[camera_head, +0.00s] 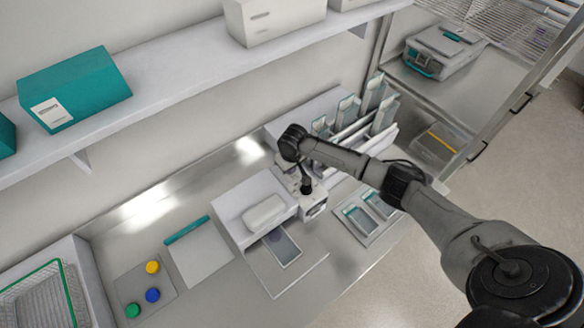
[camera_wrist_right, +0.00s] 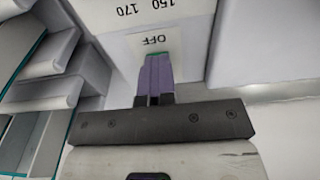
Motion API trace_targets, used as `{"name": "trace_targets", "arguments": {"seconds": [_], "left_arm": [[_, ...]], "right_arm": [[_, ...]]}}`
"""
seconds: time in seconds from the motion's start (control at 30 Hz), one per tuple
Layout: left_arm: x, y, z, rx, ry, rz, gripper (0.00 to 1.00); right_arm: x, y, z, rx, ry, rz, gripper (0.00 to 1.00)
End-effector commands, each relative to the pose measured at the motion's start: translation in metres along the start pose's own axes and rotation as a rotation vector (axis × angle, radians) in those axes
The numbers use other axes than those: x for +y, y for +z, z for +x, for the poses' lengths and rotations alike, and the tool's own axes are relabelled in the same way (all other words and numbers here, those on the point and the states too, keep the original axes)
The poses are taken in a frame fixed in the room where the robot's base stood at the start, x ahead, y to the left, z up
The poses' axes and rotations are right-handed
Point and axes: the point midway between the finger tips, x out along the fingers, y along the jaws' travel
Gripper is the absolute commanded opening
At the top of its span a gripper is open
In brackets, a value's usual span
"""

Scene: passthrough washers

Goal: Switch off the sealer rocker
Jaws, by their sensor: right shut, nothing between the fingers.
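The sealer (camera_head: 262,190) is a white machine on the steel counter in the head view, with a pouch (camera_head: 282,248) lying on the plate in front of it. In the right wrist view, its white panel (camera_wrist_right: 190,50) carries the label OFF and the numbers 150 and 170. My right gripper (camera_wrist_right: 153,60) is shut and empty, its purple-grey fingers together against or just short of the panel beside the OFF label. A thin green edge shows at the fingertips. The rocker itself is hidden behind the fingers, so its position cannot be told. My left gripper is out of view.
A rack of pouches (camera_head: 380,100) stands behind and right of the sealer. A tray with pouches (camera_head: 366,216) lies to its right. A white sheet (camera_head: 200,254), a teal pen-like bar (camera_head: 187,229) and coloured discs (camera_head: 152,267) lie to the left. A shelf (camera_head: 180,70) overhangs the back.

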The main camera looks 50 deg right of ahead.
Motion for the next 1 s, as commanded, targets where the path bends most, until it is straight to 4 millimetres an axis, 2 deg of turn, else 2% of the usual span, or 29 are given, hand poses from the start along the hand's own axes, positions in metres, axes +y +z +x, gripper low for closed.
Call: {"name": "trace_targets", "arguments": {"seconds": [0.07,0.37,0.43,0.7,1.0], "left_arm": [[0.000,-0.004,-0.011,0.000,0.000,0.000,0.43],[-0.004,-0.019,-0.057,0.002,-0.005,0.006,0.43],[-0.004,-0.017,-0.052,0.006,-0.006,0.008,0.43],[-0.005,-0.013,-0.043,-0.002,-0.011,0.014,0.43],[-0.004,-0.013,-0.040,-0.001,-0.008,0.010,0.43]], "right_arm": [[0.001,0.003,-0.002,0.000,0.006,0.000,0.00],[0.000,0.005,-0.042,-0.007,0.000,-0.005,0.00],[0.001,0.005,-0.048,-0.004,-0.001,-0.007,0.00],[0.001,0.003,-0.102,-0.003,-0.001,-0.006,0.00],[0.001,0.003,-0.133,-0.005,-0.001,-0.004,0.00]]}}
